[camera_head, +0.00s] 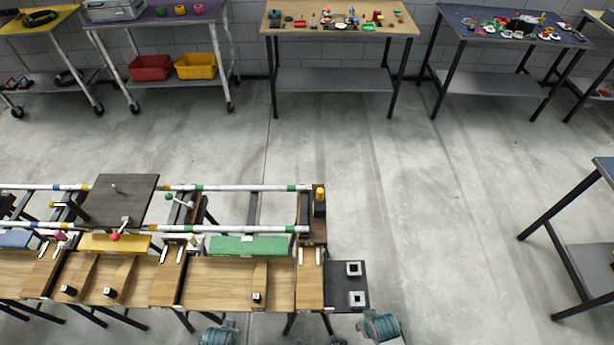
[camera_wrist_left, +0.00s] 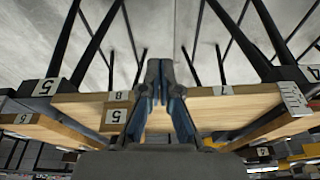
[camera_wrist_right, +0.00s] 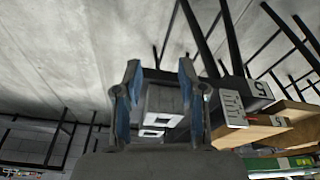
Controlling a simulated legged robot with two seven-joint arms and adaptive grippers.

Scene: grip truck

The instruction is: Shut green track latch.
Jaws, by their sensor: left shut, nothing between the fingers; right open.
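A green panel (camera_head: 248,246) lies along the near rail at the right end of the track in the head view. A small lever with a green knob (camera_head: 169,197) stands tilted between the two rails, left of that panel; I cannot tell how it is seated. Part of the green panel shows at the lower right of the right wrist view (camera_wrist_right: 284,163). My left gripper (camera_wrist_left: 159,72) is shut and empty near the wooden boards. My right gripper (camera_wrist_right: 159,68) is open and empty, near a dark plate with white square fittings. In the head view only my wrists show at the bottom edge.
The wooden-topped track bench (camera_head: 220,285) fills the lower left. A black square board (camera_head: 120,198), a yellow panel (camera_head: 105,243) and a red-knobbed lever (camera_head: 115,236) are on it. The dark end plate (camera_head: 346,275) juts right. Open floor lies beyond; tables stand along the wall.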

